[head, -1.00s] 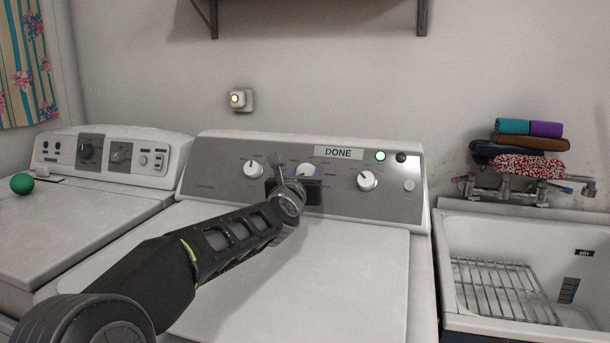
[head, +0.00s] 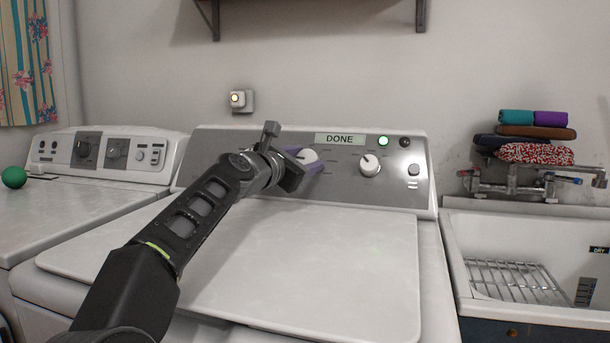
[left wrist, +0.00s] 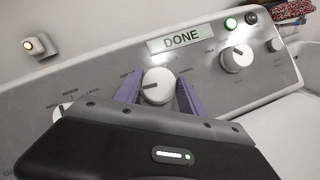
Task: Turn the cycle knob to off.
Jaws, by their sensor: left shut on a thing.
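The washer's control panel (head: 225,142) has a row of white knobs. The middle knob (head: 308,156) sits below and left of the display (head: 340,139), which reads DONE; its printed labels are too small to read for certain. My left gripper (head: 302,160) is shut on this knob, with its purple fingers on either side. In the left wrist view the knob (left wrist: 158,86) lies between the fingers, and its dark pointer mark faces left. The right knob (head: 370,165) is free. The left knob is hidden behind my gripper in the head view. My right gripper is not in view.
A green light (head: 383,141) glows beside the display. A second machine (head: 75,205) with a green ball (head: 14,177) stands at left. A utility tub (head: 535,225) with a wire rack is at right. The washer lid (head: 310,270) is clear.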

